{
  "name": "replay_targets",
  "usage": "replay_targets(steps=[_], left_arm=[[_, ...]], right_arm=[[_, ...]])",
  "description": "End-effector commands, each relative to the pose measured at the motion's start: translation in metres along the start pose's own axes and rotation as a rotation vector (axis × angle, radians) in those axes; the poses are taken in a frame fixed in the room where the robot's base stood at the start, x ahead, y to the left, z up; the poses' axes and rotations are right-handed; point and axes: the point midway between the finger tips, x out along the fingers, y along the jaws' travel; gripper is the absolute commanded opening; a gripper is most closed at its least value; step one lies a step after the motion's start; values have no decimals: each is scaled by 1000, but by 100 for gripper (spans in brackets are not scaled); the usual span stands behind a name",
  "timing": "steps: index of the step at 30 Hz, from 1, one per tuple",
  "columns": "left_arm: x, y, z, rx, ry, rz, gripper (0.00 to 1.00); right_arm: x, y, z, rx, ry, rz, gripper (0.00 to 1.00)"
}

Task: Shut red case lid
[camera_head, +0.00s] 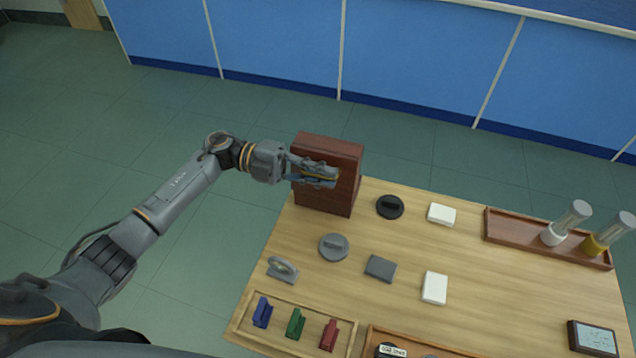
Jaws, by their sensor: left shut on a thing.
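The red case (327,202) is a dark red-brown box standing upright at the far left corner of the wooden table. Its flat top (328,146) shows above my gripper. My left gripper (327,176) comes in from the left and lies across the upper part of the case's near side. Its fingers are shut on a part of the lid there, which they mostly hide. I cannot tell from this view how far the lid stands open. My right gripper is not in view.
Black (390,207) and grey (334,246) round pieces and white blocks (441,214) lie near the case. A tray (248,330) with blue, green and red pieces is at the front. A brown tray (490,222) with two cylinders stands right. The table's middle right is clear.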

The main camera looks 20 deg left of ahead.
Motion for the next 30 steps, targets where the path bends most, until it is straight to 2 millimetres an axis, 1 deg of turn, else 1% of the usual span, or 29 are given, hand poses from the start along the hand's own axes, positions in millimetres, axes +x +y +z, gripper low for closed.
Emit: replay_targets(steps=[1,7,14,23,30], left_arm=[[-1,0,5,-52,-3,8,0],[-1,-8,23,-241,-2,8,0],[0,-12,45,-460,-2,8,0],[0,-10,75,-744,0,9,0],[0,-3,98,-972,2,9,0]], right_arm=[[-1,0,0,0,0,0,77],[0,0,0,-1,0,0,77],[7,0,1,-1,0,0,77],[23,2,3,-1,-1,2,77],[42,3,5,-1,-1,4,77]])
